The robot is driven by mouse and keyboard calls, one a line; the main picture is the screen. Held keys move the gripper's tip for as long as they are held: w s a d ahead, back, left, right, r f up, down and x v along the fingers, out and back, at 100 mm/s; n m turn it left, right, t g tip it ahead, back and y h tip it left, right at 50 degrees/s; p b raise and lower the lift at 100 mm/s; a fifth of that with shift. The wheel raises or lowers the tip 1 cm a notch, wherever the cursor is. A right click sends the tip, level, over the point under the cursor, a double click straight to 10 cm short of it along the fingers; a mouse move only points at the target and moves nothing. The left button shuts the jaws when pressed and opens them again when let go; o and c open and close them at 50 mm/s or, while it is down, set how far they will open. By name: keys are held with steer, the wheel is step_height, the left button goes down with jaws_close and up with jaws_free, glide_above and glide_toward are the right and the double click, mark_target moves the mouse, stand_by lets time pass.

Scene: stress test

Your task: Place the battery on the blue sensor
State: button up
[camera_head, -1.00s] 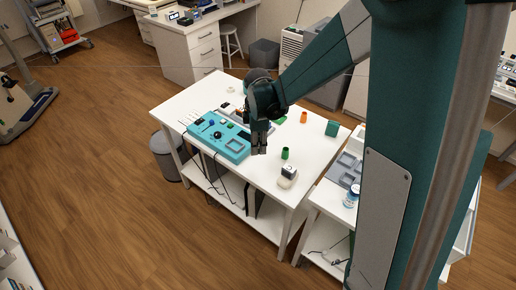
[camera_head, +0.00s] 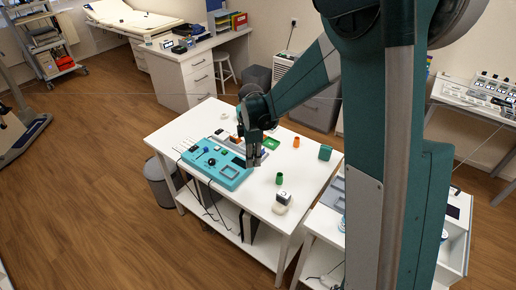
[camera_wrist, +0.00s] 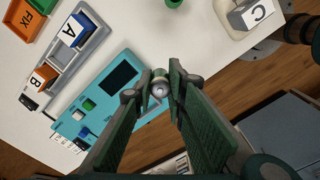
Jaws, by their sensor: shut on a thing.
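My gripper (camera_wrist: 160,85) is shut on a small silver cylinder (camera_wrist: 158,91), seen end-on between the fingertips, which looks like the battery. In the head view my gripper (camera_head: 253,162) hangs above the right end of a teal-blue device (camera_head: 232,183). The device also shows in the wrist view (camera_wrist: 131,95), with a dark rectangular window beside the fingers. I cannot tell which blue part is the sensor. The fingers hide part of the device.
A grey tray (camera_wrist: 83,49) holds blocks marked A and B beside the device. An orange FIX box (camera_wrist: 24,18) lies beyond it. A C block (camera_head: 284,196) sits on a pale holder. A green cup (camera_head: 279,178) stands near the right. The white tabletop (camera_head: 315,178) has free room around these.

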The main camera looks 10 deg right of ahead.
steer(key=w+d+r+p, duration=0.2)
steer(key=w, duration=0.6)
steer(key=w+d+r+n+p, duration=0.1)
steer(key=w+d+r, duration=0.2)
steer(key=w, duration=0.5)
steer(key=shift+w+n+p, duration=0.2)
steer(key=shift+n+p, duration=0.1)
steer(key=shift+p, duration=0.05)
steer(key=shift+f, duration=0.15)
steer(key=shift+f, duration=3.05)
steer(key=shift+f, duration=1.85)
steer(key=shift+f+b, duration=0.2)
steer(key=shift+b, duration=0.1)
steer(key=o, duration=0.9)
